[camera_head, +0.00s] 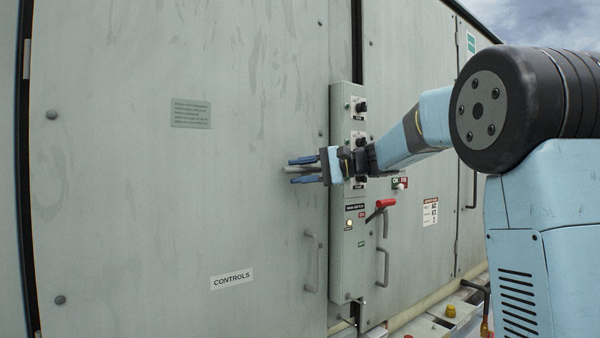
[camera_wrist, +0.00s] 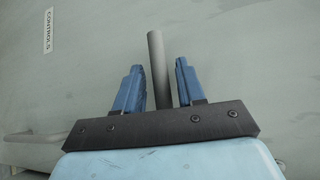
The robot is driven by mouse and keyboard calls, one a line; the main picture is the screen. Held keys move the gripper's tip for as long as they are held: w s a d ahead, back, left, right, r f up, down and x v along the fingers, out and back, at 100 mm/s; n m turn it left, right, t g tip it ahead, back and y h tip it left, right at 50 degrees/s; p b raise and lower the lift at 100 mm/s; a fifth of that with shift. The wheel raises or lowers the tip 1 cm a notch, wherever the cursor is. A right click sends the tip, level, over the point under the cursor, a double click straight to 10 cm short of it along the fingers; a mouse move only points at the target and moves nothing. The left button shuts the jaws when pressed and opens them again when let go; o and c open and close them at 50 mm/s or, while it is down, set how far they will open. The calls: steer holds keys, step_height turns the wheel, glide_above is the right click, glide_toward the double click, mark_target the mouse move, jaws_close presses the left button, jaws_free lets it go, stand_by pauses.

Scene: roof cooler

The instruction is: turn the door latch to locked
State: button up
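My gripper (camera_head: 304,170) is in front of the large grey door (camera_head: 180,200), near the door's right edge, with its fingers pointing left. A grey round rod (camera_wrist: 158,70) lies between the two blue fingers in the wrist view (camera_wrist: 158,80), reaching past their tips. It looks like the latch lever, lying about level in the head view (camera_head: 288,169). Gaps show between the rod and both fingers, so my gripper is open around it. The rod's base and any locked marking are hidden behind my gripper or not visible.
A narrow control panel (camera_head: 346,255) with knobs stands right of the door, close to my wrist. A red lever (camera_head: 381,207) sticks out there. Grab handles (camera_head: 312,262) are on the doors.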

jaws_close()
steer(key=shift+a, duration=0.1)
steer(key=shift+f, duration=0.1)
stand_by(0.3)
